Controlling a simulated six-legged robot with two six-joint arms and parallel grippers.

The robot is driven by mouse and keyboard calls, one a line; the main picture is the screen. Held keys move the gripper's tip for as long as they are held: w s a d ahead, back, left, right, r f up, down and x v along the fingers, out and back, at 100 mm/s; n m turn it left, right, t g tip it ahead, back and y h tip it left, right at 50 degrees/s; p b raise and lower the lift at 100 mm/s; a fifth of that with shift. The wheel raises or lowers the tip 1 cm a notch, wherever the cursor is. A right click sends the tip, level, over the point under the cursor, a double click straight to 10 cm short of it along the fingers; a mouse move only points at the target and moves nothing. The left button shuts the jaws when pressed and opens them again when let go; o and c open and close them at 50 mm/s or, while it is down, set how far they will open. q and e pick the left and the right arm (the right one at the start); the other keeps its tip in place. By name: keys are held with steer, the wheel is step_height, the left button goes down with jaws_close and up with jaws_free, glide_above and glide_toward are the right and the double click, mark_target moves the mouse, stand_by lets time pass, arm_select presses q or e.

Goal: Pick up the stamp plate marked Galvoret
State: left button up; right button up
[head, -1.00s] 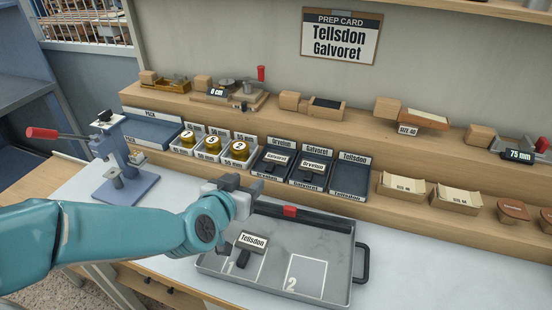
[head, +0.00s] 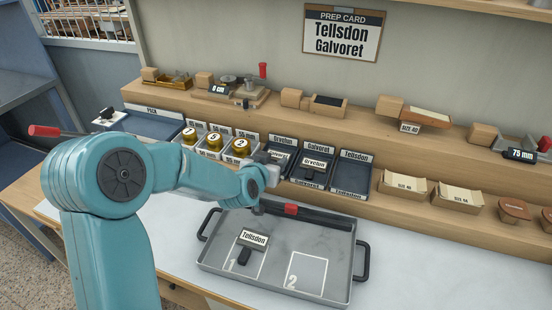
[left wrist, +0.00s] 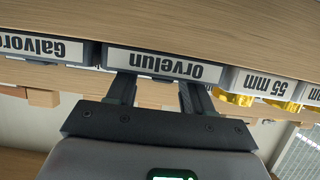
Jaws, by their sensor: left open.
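The Galvoret stamp plate (head: 281,156) lies in the bin labelled Orvelun (head: 283,138), partly hidden behind my left arm. The middle bin, labelled Galvoret (head: 318,148), holds a plate marked Orvelun (head: 315,164). My left gripper (head: 266,158) is at the Orvelun bin. In the left wrist view the gripper (left wrist: 156,92) is open and empty, its two fingers apart below the upside-down Orvelun label (left wrist: 162,66). The Galvoret plate does not show in that view. A Tellsdon plate (head: 253,239) sits in slot 1 of the tray (head: 330,250). My right gripper is not in view.
The Tellsdon bin (head: 352,176) is empty. Slot 2 (head: 306,270) of the tray is bare. A prep card (head: 341,34) on the wall reads Tellsdon, Galvoret.

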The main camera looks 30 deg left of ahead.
arm_select(q)
steer(key=shift+s, duration=0.1)
steer(key=shift+c, duration=0.9)
jaws_close()
